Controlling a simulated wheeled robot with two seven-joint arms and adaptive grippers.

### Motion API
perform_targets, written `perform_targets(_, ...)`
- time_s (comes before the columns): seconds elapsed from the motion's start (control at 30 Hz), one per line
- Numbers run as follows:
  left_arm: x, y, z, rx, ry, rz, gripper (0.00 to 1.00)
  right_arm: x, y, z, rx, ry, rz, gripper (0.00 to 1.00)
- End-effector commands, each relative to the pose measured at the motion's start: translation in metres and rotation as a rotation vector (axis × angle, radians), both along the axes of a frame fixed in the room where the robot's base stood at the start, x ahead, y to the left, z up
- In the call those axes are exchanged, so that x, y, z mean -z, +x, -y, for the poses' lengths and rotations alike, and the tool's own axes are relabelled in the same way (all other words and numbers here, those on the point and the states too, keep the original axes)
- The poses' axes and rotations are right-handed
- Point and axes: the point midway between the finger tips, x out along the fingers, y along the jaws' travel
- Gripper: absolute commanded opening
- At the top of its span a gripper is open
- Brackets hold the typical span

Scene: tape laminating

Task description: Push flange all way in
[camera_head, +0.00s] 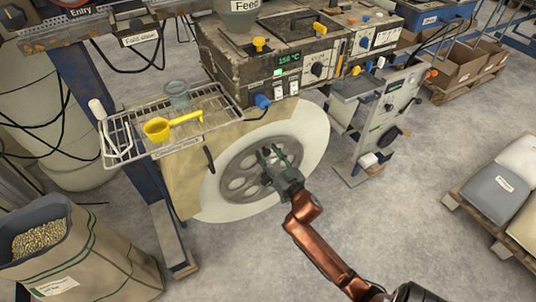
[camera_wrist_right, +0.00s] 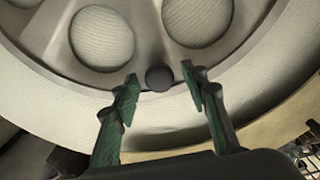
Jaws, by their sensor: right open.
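The flange (camera_head: 238,172) is a grey disc with round holes, on the face of a large cream tape roll (camera_head: 312,130) below the machine. In the right wrist view the flange (camera_wrist_right: 140,45) fills the top, with the pale roll (camera_wrist_right: 60,100) around it. A small dark round knob (camera_wrist_right: 159,77) is near the flange's edge. My right gripper (camera_head: 270,154) is in front of the flange's right side. In the right wrist view its green-padded fingers (camera_wrist_right: 160,80) are apart, one on each side of the knob; contact is not clear. How deep the flange sits cannot be told. My left gripper is out of view.
A wire rack (camera_head: 205,101) with a yellow scoop (camera_head: 160,128) and a grey-green cup (camera_head: 178,94) juts out above the roll. A sack of pellets (camera_head: 90,255) stands at lower left. Pallets with bags (camera_head: 500,190) are at right. The floor in front is clear.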

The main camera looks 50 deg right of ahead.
Motion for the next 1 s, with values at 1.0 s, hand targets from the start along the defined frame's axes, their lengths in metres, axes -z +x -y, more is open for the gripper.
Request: perform_targets(1.0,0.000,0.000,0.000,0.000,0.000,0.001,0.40,0.001,-0.113,-0.037,-0.001,0.001,-0.002,0.41)
